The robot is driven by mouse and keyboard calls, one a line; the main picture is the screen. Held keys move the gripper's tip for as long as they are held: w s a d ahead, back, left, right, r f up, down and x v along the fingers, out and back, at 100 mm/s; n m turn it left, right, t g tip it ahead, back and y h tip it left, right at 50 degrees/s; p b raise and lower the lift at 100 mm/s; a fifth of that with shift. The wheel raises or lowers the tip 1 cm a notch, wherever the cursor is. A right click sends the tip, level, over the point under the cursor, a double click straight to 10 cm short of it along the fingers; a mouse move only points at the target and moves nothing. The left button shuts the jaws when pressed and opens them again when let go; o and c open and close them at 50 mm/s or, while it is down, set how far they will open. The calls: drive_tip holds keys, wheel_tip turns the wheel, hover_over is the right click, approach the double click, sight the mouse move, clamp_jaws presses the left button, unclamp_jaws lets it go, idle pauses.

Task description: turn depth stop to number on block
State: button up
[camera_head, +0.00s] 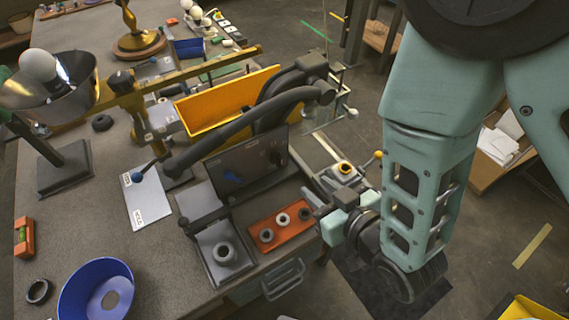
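My gripper (318,208) is at the right edge of the bench, at the end of the pale green arm, close to the right end of an orange block (283,228). The block carries several round rings or sockets. Its fingertips are small and partly hidden, so I cannot tell whether they are open or apart from the block. I cannot tell which part is the depth stop, and I can read no number on a block.
Behind stand a dark panel (247,168), a curved black lever arm (235,125) and a yellow bin (218,105). A yellow-knobbed fixture (345,171) stands behind my gripper.

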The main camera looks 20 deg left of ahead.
sight(282, 159)
drive_tip(key=b+x, duration=0.8)
drive_tip(key=x, duration=0.7)
drive_tip(key=shift+f, duration=0.1)
clamp_jaws()
